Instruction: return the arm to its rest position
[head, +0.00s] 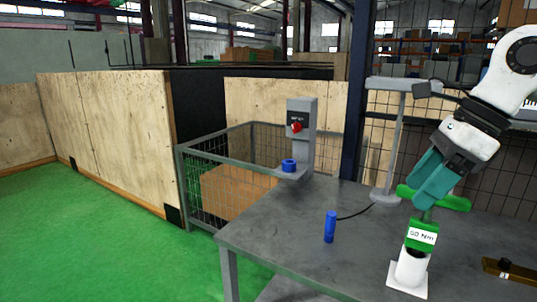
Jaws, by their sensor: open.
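My gripper (425,190) shows at the right of the head view, pointing down, with teal fingers and a white wrist above. It is open. Its fingers overlap a green tool with a crosswise handle (456,201) and a "50 Nm" label (422,236). I cannot tell whether they touch it. The tool stands upright in a white holder (410,272) on the grey table (300,235). The fingers hide the middle of the handle.
A blue cylinder (330,227) stands on the table. A grey post with a red knob (296,127) and a blue ring (289,166) is at the back left. A grey stand (388,160) rises behind the tool. A dark bar (510,271) lies at right. Green floor is clear at left.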

